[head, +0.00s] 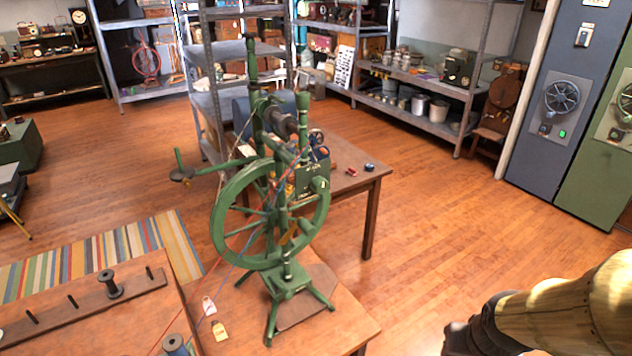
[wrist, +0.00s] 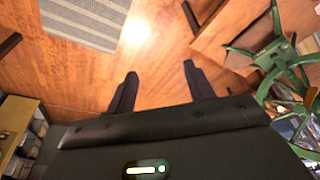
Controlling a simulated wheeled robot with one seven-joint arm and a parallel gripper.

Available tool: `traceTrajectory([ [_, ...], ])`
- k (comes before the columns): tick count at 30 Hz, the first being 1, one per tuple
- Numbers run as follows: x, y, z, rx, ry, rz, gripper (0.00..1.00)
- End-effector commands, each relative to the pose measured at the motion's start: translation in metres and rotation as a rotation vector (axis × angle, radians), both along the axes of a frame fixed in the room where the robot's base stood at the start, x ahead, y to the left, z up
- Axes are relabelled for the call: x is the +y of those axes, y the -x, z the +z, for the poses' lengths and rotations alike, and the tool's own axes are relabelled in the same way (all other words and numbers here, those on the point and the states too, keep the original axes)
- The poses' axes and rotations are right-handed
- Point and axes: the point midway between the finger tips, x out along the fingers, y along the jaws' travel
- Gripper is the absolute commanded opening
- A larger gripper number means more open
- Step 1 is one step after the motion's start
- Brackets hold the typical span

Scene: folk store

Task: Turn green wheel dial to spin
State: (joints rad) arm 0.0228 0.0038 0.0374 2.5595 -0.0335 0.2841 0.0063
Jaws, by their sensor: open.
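A green spinning wheel (head: 278,230) stands upright on a wooden table in the middle of the head view. Its large spoked wheel (head: 220,212) faces me, with red and blue threads across it. A green box with a small round dial (head: 319,184) sits at the right of the frame, above the wheel's right side. Part of the green stand (wrist: 278,62) shows at the right of the wrist view. My gripper (wrist: 158,70) is open and empty over the floor, apart from the spinning wheel.
A second table (head: 60,325) with spools is at the lower left, beside a striped rug (head: 130,245). Metal shelves line the back, tall cabinets (head: 548,115) the right. The wood floor (head: 450,215) is open between.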

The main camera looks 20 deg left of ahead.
Motion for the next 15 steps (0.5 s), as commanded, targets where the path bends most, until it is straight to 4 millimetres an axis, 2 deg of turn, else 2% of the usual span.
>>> traceTrajectory([
  [5,0.014,-0.042,0.013,-0.211,0.029,0.130,0.53],
  [8,0.032,-0.070,0.028,-0.373,0.027,0.236,0.53],
  [12,0.069,-0.100,0.058,-0.607,-0.012,0.394,0.53],
  [15,0.102,-0.111,0.084,-0.770,-0.069,0.510,0.53],
])
